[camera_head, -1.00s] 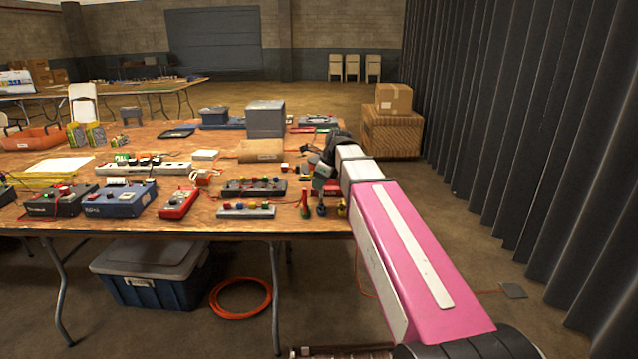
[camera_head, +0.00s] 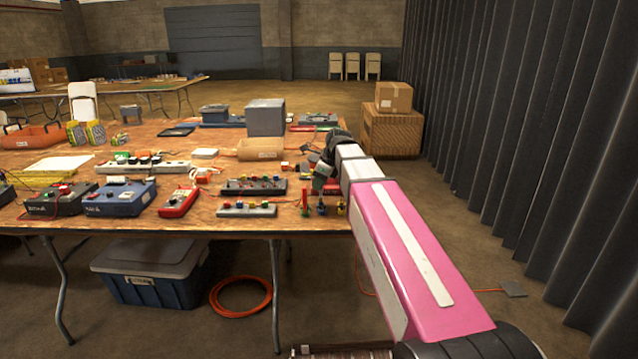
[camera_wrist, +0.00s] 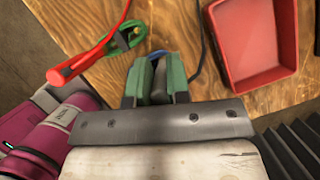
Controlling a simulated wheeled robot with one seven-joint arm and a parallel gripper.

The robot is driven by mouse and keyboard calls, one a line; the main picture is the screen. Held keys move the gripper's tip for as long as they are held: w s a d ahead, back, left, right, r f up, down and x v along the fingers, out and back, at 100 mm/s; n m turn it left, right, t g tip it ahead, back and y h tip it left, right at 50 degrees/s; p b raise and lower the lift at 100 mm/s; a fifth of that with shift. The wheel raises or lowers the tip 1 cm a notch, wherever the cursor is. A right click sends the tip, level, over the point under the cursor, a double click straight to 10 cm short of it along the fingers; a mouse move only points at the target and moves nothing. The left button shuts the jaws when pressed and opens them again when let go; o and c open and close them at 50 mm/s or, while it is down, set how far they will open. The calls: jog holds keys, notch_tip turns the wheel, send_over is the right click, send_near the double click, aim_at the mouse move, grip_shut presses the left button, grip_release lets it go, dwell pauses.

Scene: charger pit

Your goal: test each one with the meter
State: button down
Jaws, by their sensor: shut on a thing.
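My gripper (camera_head: 324,182) is over the right end of the wooden table. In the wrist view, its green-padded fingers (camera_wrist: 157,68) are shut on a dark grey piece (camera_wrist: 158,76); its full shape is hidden. A dark cable runs close by. A red probe-like rod (camera_wrist: 88,55) with a green looped piece lies left of the fingers. A red handheld device (camera_head: 178,203), perhaps the meter, lies near the table's front. A blue box (camera_head: 120,198) and a black box (camera_head: 58,201) with leads stand left of it. Button strips (camera_head: 253,187) lie right of it.
A red open tray (camera_wrist: 250,85) is right of the fingers in the wrist view. Small red, blue and yellow upright items (camera_head: 321,206) stand at the table's front right corner. A dark curtain (camera_head: 530,150) hangs at right.

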jog(key=shift+f, duration=0.1)
jog(key=c, duration=0.7)
grip_release()
jog(key=shift+r, duration=3.75)
